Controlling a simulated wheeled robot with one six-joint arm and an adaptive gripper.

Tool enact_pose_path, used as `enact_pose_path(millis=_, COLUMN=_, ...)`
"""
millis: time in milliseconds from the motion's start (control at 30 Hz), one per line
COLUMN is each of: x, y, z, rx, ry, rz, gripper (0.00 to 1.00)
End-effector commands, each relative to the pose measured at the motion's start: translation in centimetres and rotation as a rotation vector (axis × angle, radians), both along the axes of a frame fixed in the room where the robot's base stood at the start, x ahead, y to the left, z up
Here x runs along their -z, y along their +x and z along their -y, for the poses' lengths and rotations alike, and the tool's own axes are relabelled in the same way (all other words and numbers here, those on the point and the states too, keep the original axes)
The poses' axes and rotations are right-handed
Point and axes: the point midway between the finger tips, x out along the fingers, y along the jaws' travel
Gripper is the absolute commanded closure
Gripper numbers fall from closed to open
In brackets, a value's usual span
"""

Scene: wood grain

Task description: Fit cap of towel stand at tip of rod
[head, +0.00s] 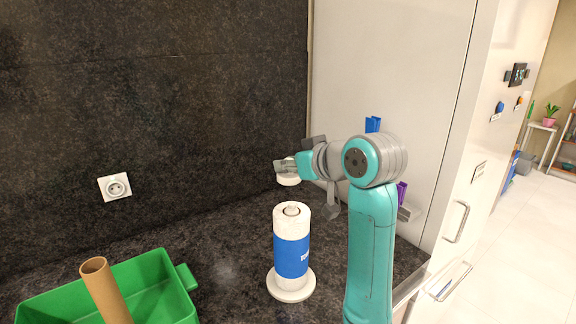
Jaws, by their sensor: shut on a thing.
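The towel stand (291,286) stands upright on the dark counter, with a white round base. A white towel roll with a blue label (291,256) is on it. The rounded tip of the rod (291,210) shows at the top of the roll. My gripper (286,170) is shut on a pale, round cap (288,179). It holds the cap above the roll and apart from the rod tip. In the picture the cap is almost straight over the tip; its exact depth I cannot tell.
A green bin (150,280) with a brown cardboard tube (106,290) leaning in it stands at the left front. A dark wall with a socket (115,186) is behind. Blue and purple items (373,124) show partly behind my arm. The counter (225,250) between bin and stand is clear.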

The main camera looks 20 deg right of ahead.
Motion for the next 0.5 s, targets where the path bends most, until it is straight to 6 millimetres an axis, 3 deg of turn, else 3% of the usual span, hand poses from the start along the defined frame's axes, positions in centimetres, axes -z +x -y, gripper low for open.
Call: enact_pose_path(millis=500, x=0.34, y=-0.04, z=0.01, rx=0.003, ry=0.001, rz=-0.001, gripper=1.0)
